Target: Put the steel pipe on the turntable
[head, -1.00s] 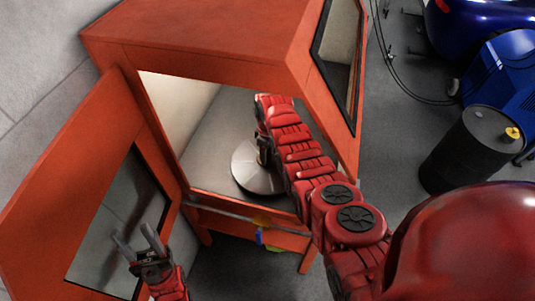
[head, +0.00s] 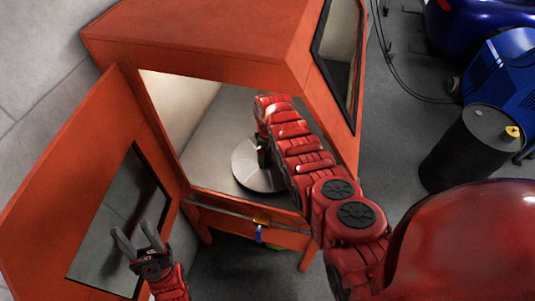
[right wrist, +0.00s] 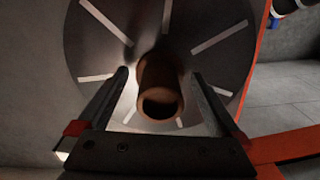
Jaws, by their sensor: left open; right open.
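The turntable (head: 250,172) is a grey disc on the floor of the orange cabinet; the right wrist view shows its pale radial slots (right wrist: 97,78). The pipe (right wrist: 160,95), brownish with a dark open end toward the camera, appears to stand on the turntable near its middle. My right gripper (right wrist: 160,73) is open, with one finger on each side of the pipe and visible gaps between. In the head view my right gripper (head: 264,152) is over the turntable and the pipe cannot be made out. My left gripper (head: 130,229) is open and empty before the cabinet door.
The orange cabinet (head: 200,40) has its door (head: 75,170) swung open to the left. Its walls and roof surround my right forearm. A black drum (head: 470,150) and a blue machine (head: 500,75) stand on the right.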

